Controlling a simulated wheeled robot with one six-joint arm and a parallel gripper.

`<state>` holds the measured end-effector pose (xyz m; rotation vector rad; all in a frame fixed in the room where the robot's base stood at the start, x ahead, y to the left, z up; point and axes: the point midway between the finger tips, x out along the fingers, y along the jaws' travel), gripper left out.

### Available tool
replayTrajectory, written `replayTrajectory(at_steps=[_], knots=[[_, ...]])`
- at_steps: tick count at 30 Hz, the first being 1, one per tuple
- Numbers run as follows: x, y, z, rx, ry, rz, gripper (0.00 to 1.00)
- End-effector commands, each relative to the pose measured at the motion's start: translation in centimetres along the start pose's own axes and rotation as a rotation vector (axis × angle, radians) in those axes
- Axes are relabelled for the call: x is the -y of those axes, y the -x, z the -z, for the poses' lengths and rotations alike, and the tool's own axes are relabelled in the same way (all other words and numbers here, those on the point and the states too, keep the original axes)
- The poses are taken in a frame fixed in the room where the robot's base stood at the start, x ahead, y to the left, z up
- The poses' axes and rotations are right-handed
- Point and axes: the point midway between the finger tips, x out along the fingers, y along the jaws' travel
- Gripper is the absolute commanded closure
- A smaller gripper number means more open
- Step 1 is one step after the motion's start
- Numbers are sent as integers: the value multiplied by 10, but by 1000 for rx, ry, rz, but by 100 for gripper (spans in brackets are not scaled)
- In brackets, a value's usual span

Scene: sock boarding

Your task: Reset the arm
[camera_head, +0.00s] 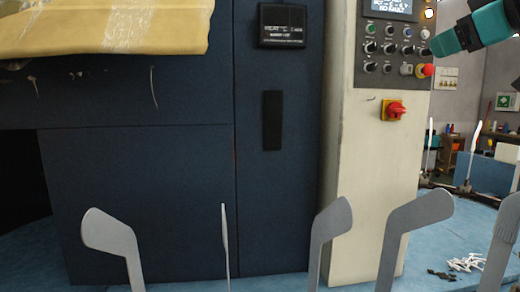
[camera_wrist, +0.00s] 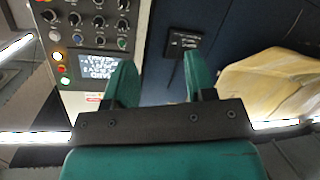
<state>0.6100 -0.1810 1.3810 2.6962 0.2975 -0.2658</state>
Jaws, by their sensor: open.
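My gripper (camera_wrist: 160,82) shows in the wrist view with two green fingers set apart and nothing between them. Its view appears turned over, with the control panel (camera_wrist: 92,35) at the left and the dark blue machine front ahead. In the head view a green part of my arm (camera_head: 470,30) reaches in at the upper right, near the control panel (camera_head: 392,45) with its knobs and lit display. Several grey sock-shaped boards (camera_head: 110,235) stand upright along the bottom of the head view, bare of any sock.
A dark blue machine cabinet (camera_head: 140,195) and a cream control column (camera_head: 375,190) with a red rotary switch (camera_head: 395,110) fill the head view. Yellow wrapped material (camera_head: 100,30) lies at the upper left. Small white pieces (camera_head: 466,262) lie on the blue floor at right.

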Motion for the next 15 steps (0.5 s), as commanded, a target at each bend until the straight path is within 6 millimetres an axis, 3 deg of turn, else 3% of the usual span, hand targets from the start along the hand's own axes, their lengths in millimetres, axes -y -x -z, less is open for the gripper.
replayTrajectory(at_steps=[5,8,11,15], knots=[[56,-23,-18,95,-111,153,50],[100,-32,-34,181,-177,258,50],[159,-33,-57,310,-239,391,50],[255,-5,-100,564,-284,588,50]])
